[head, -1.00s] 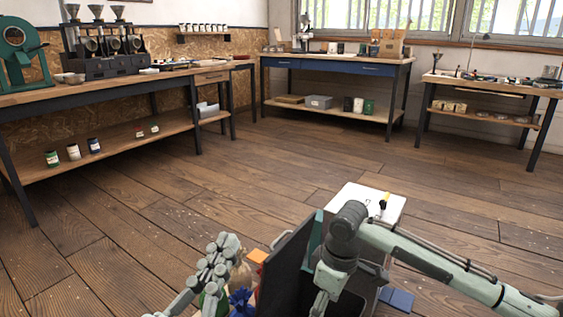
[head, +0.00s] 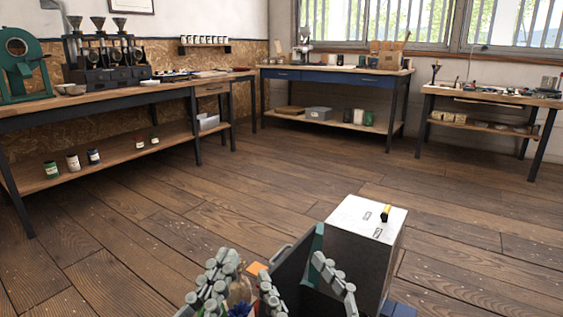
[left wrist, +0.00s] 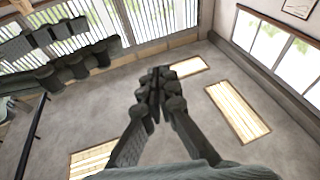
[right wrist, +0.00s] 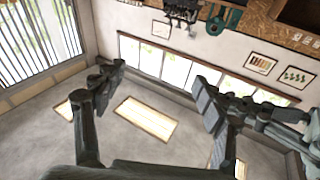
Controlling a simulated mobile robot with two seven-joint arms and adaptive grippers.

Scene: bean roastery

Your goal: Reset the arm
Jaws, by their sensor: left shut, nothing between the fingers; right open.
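My left gripper (head: 222,272) points upward at the bottom of the head view. In the left wrist view its fingers (left wrist: 157,78) meet at the tips with nothing between them. My right gripper (head: 291,267) is just right of it, also pointing upward, with its fingers spread and empty. In the right wrist view its two fingers (right wrist: 150,90) stand wide apart. Part of my left gripper (right wrist: 262,112) shows close beside the right one there. Most of both arms is outside the head view.
A grey box with a white top (head: 350,216) stands right of the grippers, a yellow-and-black item (head: 385,212) on it. An orange item (head: 255,268) and a blue one lie low between the grippers. Workbenches (head: 110,98) line the far walls; the floor (head: 200,205) between is clear.

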